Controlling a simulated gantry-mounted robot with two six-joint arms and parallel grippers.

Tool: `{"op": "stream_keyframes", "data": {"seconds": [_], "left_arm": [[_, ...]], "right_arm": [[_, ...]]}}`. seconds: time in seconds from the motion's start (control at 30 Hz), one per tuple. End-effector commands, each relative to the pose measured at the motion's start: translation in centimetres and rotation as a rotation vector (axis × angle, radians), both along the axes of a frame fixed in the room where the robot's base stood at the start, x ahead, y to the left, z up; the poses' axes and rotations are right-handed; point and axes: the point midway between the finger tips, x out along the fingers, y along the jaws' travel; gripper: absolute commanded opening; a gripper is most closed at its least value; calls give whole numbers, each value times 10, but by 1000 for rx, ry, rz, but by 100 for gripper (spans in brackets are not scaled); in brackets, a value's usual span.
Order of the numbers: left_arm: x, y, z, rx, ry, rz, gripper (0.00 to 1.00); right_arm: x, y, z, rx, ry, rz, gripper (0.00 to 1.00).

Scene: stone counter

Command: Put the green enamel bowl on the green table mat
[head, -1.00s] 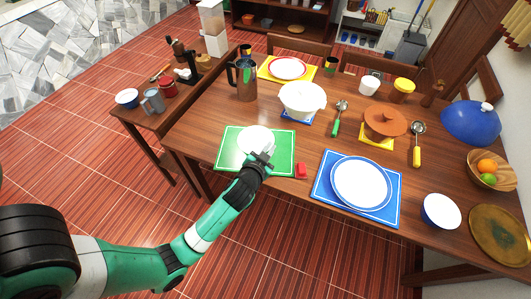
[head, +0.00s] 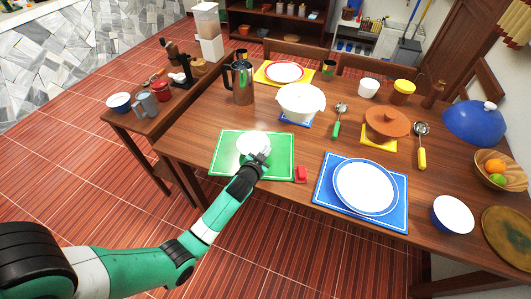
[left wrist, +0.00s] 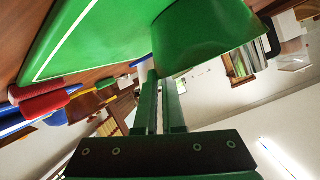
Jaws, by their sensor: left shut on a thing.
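The green enamel bowl shows its white inside in the head view (head: 250,142) and its green outer wall in the left wrist view (left wrist: 208,38). It is over the far middle part of the green table mat (head: 228,167), which also shows in the left wrist view (left wrist: 85,35). I cannot tell whether its base touches the mat. My left gripper (head: 264,155) is shut on the bowl's near right rim; its fingers (left wrist: 160,95) reach the wall in the left wrist view. The fingers hide part of the rim. My right gripper is not in view.
A red object (head: 301,174) lies just right of the green mat. A blue mat (head: 325,190) with a white plate (head: 365,186) is farther right. A white pot (head: 301,103) and a metal jug (head: 242,85) stand behind. Bare wood surrounds the green mat's left side.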

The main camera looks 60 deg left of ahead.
Motion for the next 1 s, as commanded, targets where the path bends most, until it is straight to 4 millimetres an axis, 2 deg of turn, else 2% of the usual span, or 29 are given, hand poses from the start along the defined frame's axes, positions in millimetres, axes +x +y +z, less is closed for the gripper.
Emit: {"op": "stream_keyframes", "data": {"seconds": [0.1, 0.3, 0.67, 0.77, 1.0], "left_arm": [[0, 0, -2, 1, -1, 0, 0], [0, 0, -1, 0, 0, 0, 37], [-2, -2, 3, 0, 0, 0, 37], [-12, -11, 10, 1, 0, -2, 37], [-52, -48, 31, -1, 1, -3, 37]], "right_arm": [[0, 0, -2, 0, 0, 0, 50], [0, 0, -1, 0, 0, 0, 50], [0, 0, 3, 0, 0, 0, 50], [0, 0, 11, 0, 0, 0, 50], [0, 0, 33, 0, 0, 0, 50]]}}
